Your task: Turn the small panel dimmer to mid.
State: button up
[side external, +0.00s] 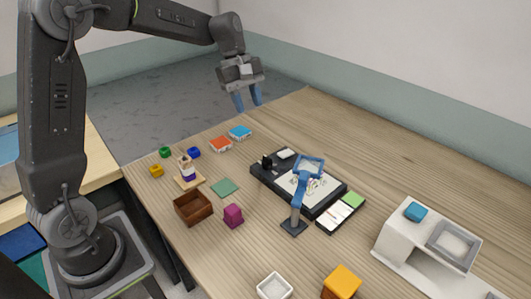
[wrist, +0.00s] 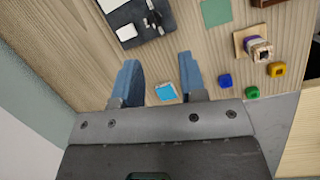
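My gripper (side external: 248,101) is raised above the far left part of the table, its blue fingers pointing down, apart and empty. In the wrist view the open gripper (wrist: 157,72) has wood surface between its fingers. A black panel (side external: 319,208) lies mid-table, well apart from the gripper, and shows at the top of the wrist view (wrist: 117,17). It bears a small upright black part (side external: 267,161), a white block (side external: 286,153) and a pale sheet with small items. I cannot tell which part is the dimmer or how it is set. A blue stand partly hides the panel.
The blue stand (side external: 298,204) rises before the panel, beside a phone-like slab (side external: 340,214). A blue-topped tile (side external: 240,132), orange tile (side external: 221,144), small cubes, ring post (side external: 187,170), brown box (side external: 193,208) and magenta block (side external: 233,215) lie left. A white shelf unit (side external: 403,237) stands right.

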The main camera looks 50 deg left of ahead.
aim_at(267, 157)
jog(key=w+a+f+n+h, duration=0.1)
jog(key=w+a+f+n, duration=0.2)
jog(key=w+f, duration=0.1)
jog(key=shift+g, duration=0.3)
jog(key=x, duration=1.3)
jog(key=shift+s+d+f, duration=0.1)
jog(key=shift+d+f, duration=0.15)
jog(key=shift+f, duration=0.05)
jog(key=shift+c, duration=0.3)
grip_shut()
